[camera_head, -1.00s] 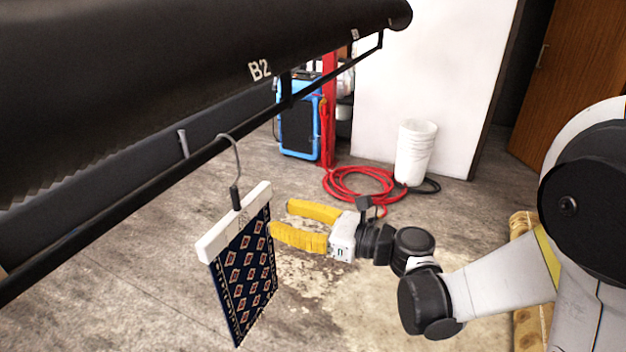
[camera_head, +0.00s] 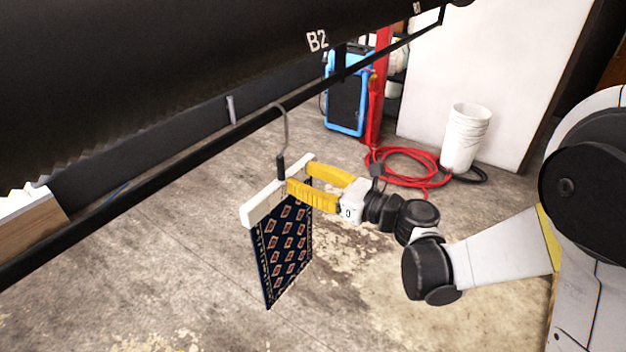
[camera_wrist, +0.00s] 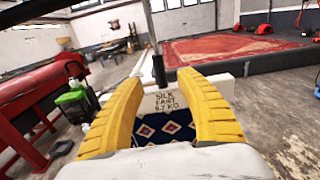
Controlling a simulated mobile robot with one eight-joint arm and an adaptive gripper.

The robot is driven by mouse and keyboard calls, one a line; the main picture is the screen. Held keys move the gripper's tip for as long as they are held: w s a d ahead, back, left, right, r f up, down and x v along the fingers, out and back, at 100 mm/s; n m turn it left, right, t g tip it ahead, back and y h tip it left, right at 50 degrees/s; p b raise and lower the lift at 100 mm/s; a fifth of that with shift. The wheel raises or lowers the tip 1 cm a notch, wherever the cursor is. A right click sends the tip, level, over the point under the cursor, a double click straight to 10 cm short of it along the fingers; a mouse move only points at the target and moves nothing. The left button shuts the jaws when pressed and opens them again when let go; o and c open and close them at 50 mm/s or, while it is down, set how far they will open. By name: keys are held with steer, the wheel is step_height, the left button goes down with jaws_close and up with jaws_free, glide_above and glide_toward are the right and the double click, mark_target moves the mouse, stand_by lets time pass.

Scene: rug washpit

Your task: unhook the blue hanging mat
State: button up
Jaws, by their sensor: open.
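The blue patterned mat (camera_head: 284,245) hangs from a white hanger bar (camera_head: 262,207), whose dark hook (camera_head: 283,135) goes up over a black rail (camera_head: 215,145). My gripper (camera_head: 299,178) has yellow fingers and is open at the right side of the bar, with its fingertips close to it. In the wrist view the open fingers (camera_wrist: 160,95) stand on either side of the printed white bar (camera_wrist: 168,100), with the mat (camera_wrist: 165,128) below and the hook's dark stem (camera_wrist: 159,70) rising above. I cannot tell whether the fingers touch the bar.
A large black roll marked B2 (camera_head: 180,50) runs above the rail. The floor below the mat is clear.

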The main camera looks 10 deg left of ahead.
mark_target(284, 169)
steer(key=shift+x, duration=3.15)
jaws_close()
steer(key=shift+r, duration=0.15)
steer(key=shift+r+p, duration=1.4)
steer(key=shift+r, duration=0.7)
